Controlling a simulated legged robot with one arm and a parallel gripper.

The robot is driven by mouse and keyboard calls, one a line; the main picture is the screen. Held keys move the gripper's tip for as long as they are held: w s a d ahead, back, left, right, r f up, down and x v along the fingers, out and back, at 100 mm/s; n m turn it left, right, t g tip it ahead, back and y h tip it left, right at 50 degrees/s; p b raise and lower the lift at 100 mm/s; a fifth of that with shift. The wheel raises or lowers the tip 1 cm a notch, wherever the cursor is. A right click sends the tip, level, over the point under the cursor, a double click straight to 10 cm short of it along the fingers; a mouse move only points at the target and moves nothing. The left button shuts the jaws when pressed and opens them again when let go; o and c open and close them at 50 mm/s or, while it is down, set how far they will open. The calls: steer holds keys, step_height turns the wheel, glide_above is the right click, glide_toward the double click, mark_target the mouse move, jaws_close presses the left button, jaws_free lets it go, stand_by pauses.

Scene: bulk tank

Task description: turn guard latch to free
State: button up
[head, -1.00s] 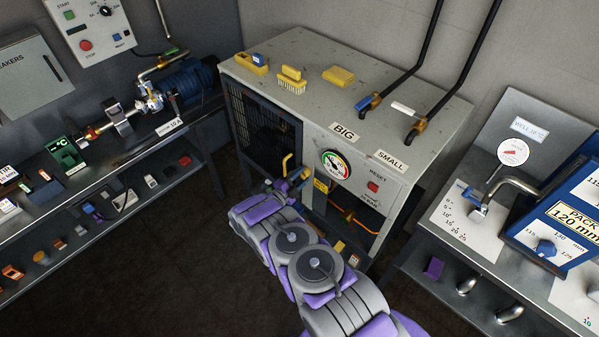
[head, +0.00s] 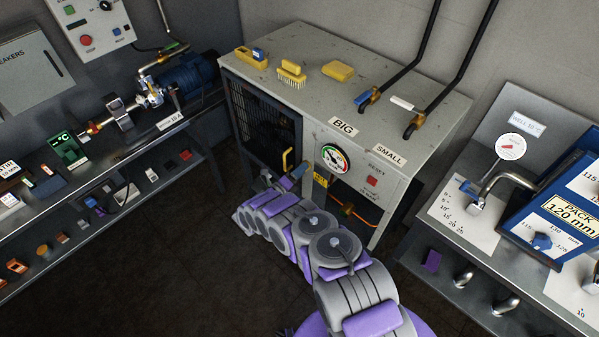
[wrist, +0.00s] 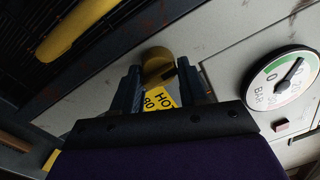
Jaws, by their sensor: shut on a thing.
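The guard latch is a round brass-yellow knob (wrist: 157,66) on the grey cabinet frame, beside the dark mesh guard (head: 262,128). In the wrist view my gripper (wrist: 160,76) has its two dark fingers on either side of the knob, shut on it. The fingers hide part of the knob's sides. The yellow guard handle (wrist: 76,28) lies up and left of the latch; it also shows in the head view (head: 286,158). In the head view my arm covers much of the gripper, and the latch's angle cannot be told there.
A yellow hot-warning label (wrist: 160,98) sits just below the latch. A pressure gauge (head: 335,158) and a red reset button (head: 372,181) are to the right. Benches flank both sides; dark floor lies between.

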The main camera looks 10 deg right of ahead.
steer(key=shift+s+f+m, duration=0.2)
steer(key=shift+f+m, duration=0.2)
steer(key=shift+m, duration=0.2)
steer(key=o, duration=0.6)
steer(key=shift+o, duration=1)
steer(key=shift+w+f, duration=0.1)
steer(key=shift+w, duration=0.05)
steer(key=shift+o, duration=1)
steer(key=shift+w+r, duration=0.1)
steer(key=shift+r, duration=0.1)
steer(key=shift+a, duration=0.1)
steer(key=b+v, duration=0.1)
steer(key=v, duration=1.6)
steer(key=shift+a+b, duration=0.15)
steer(key=shift+b, duration=0.2)
